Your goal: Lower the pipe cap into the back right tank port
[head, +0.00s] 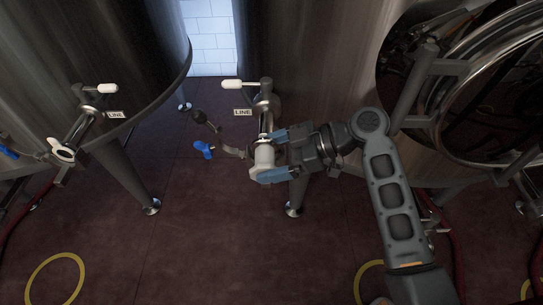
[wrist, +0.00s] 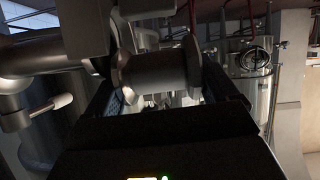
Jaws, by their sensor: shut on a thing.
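My gripper (head: 272,156) has blue-tipped fingers and is shut on a pale, short cylindrical piece, the pipe cap (head: 263,156). In the wrist view the cap (wrist: 155,75) shows as a grey, spool-shaped piece between the dark fingers (wrist: 160,92). The right tank (head: 310,60) has a port fitting (head: 265,102) with a white-handled valve and a LINE label beside it. In the head view the cap is right below this fitting's pipe. I cannot tell whether the two touch, as they overlap in the picture.
A left tank (head: 90,50) carries a similar white-handled fitting (head: 75,135) and LINE label. A blue-handled valve (head: 204,149) juts out just left of the cap. Tank legs (head: 130,175) stand on the dark red floor (head: 200,240). A yellow ring (head: 55,262) marks the floor.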

